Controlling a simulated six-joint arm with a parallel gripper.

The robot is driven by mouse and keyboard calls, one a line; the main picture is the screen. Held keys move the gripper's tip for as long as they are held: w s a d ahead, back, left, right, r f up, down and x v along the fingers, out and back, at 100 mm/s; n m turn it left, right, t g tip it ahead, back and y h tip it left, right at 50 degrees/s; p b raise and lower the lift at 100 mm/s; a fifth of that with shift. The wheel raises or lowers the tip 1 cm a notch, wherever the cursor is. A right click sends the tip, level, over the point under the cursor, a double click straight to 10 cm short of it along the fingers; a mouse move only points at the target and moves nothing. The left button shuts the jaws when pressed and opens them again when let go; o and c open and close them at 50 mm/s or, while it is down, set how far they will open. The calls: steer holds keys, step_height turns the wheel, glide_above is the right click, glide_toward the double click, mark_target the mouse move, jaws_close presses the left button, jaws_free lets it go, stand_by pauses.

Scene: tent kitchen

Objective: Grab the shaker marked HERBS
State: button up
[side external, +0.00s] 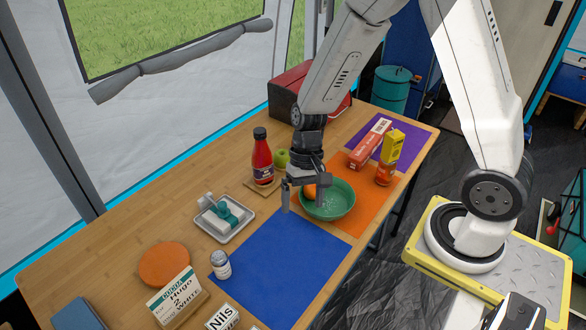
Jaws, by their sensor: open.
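A small white shaker or jar (221,264) with a grey-blue label and dark lid edge stands upright at the left edge of the blue mat (285,262). Its label is too small to read, so I cannot confirm HERBS. My gripper (304,205) is open and points down beside the green bowl (340,208), its fingers near the bowl's left side. It is up and to the right of the shaker, well apart from it. Nothing shows between the fingers. An orange (310,191) in the bowl is partly hidden by the gripper.
A tray (240,230), an orange disc (164,264), a Hugo & White box (176,299) and a Nils box (222,318) surround the shaker. The blue mat's middle is clear.

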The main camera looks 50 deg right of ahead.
steer(key=w+a+f+m+y, duration=0.7)
steer(key=a+f+m+y, duration=0.1)
steer(key=f+m+y, duration=0.15)
steer(key=m+t+y, duration=0.3)
steer(key=t, duration=0.1)
glide_toward(220, 264)
steer(key=a, duration=0.1)
steer(key=s, duration=0.1)
steer(key=a, duration=0.1)
steer(key=shift+s+a+r+h, duration=0.25)
steer(key=shift+a, duration=0.05)
steer(key=f+m+t, duration=0.1)
steer(key=w+f+m+t, duration=0.1)
steer(key=f+m+t, duration=0.1)
steer(key=f+t, duration=0.1)
steer(key=shift+w+d+m+y, duration=0.25)
steer(key=shift+w+d+y, duration=0.05)
steer(key=shift+d+y, duration=0.1)
steer(key=shift+w+d+f+m+t, duration=0.15)
steer(key=shift+d+f+m+t, duration=0.05)
steer(key=shift+f+m+t, duration=0.25)
steer(key=shift+a, duration=0.1)
steer(key=shift+x, duration=1.25)
steer(key=shift+s+x, duration=0.2)
steer(key=shift+x, duration=2.4)
steer(key=shift+a, duration=0.1)
